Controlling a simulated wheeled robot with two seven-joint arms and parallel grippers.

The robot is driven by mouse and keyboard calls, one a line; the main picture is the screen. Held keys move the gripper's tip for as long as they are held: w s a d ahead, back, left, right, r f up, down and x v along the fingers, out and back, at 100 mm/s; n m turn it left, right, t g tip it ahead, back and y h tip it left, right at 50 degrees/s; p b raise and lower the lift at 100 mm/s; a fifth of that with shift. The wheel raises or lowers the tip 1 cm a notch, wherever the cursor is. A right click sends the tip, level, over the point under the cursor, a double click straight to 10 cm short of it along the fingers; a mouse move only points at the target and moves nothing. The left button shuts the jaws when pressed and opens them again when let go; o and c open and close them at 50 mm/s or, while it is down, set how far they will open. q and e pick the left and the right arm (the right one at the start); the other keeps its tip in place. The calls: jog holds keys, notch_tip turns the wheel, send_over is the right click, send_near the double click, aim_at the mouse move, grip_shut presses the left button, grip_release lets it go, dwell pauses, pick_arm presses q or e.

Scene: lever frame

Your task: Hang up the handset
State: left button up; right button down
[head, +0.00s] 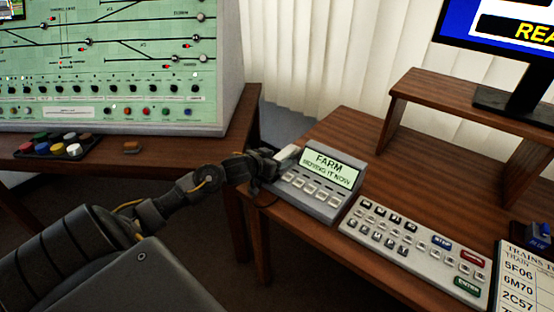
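The desk phone (314,187) stands at the left end of the right-hand desk, with a lit screen reading "FARM MOVING IT NOW" and rows of buttons below. My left gripper (268,163) is at the phone's left side, shut on the pale handset (287,155). The handset's light end shows just beyond the fingers, close to the upper left corner of the phone. The rest of the handset is hidden by the gripper, and I cannot tell whether it touches the phone. My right gripper is not in view.
A keypad (412,244) lies right of the phone, with a train list (520,285) beyond it. A wooden riser (455,103) carries a monitor (510,38). A green signal panel (110,60) and a button tray (62,146) stand on the left desk. A gap separates the desks.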

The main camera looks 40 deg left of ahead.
pick_arm(q)
jog(key=p+v, duration=0.1)
jog(key=v, duration=0.9)
jog(key=shift+s+r, duration=0.2)
jog(key=shift+s, duration=0.1)
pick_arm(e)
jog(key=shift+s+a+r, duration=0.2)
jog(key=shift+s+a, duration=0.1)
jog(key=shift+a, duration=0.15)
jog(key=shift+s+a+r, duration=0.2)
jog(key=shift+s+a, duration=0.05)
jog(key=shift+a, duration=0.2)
pick_arm(q)
jog(key=shift+d, duration=0.1)
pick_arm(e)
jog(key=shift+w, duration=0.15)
